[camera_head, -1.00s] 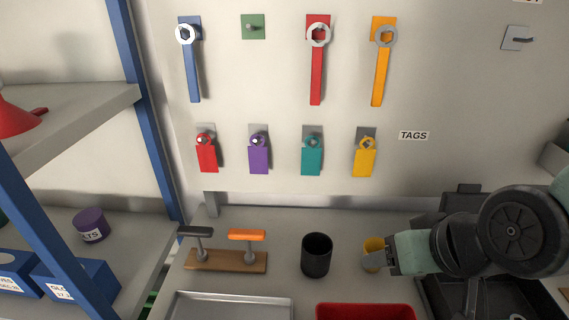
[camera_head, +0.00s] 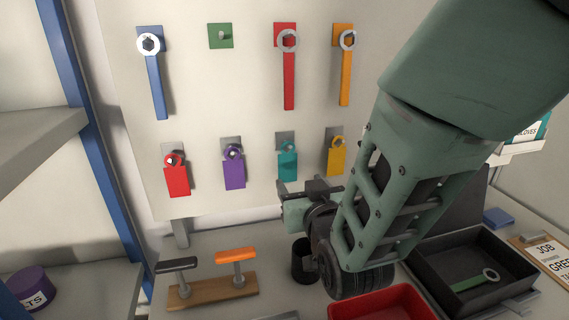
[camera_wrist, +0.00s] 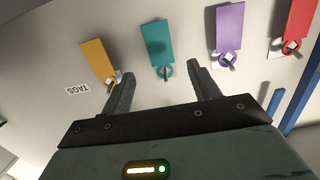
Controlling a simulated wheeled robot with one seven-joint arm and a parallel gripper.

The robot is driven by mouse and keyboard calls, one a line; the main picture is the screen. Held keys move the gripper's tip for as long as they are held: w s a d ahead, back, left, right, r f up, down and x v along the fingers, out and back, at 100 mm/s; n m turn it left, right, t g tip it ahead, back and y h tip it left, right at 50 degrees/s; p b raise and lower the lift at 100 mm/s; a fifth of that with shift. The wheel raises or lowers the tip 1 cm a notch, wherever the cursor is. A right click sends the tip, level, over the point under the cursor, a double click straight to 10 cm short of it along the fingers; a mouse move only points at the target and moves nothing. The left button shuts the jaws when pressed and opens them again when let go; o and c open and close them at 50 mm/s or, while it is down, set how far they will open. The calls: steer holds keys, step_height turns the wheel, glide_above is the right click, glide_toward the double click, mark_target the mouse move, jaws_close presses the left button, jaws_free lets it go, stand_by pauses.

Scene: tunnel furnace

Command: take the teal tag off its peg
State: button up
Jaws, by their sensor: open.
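The teal tag (camera_head: 288,165) hangs by its ring on a peg on the white board, between the purple tag (camera_head: 234,172) and the yellow tag (camera_head: 336,160). In the wrist view the picture is upside down, and the teal tag (camera_wrist: 157,43) shows beyond my fingertips, its peg (camera_wrist: 165,72) lying between them sideways. My gripper (camera_wrist: 158,75) is open and empty, with a finger on each side. In the head view my gripper (camera_head: 298,190) is just below the teal tag, partly hidden by my arm. Whether it touches the tag cannot be told.
A red tag (camera_head: 176,180) hangs at the left of the row. Wrenches hang above, including a red wrench (camera_head: 288,80). Below stand a black cup (camera_head: 303,262), a wooden stand (camera_head: 212,290) with two handles, a red bin (camera_head: 385,305) and a black tray (camera_head: 470,245).

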mark_target(288, 163)
steer(key=shift+b+x, duration=0.4)
steer(key=shift+x, duration=3.8)
steer(key=c, duration=0.8)
steer(key=shift+r, duration=0.1)
steer(key=shift+c, duration=0.2)
steer(key=shift+s+r, duration=0.1)
steer(key=shift+r, duration=0.1)
steer(key=shift+v, duration=1.75)
steer(key=v, duration=0.7)
steer(key=shift+f+b, duration=0.15)
steer(key=shift+b, duration=0.3)
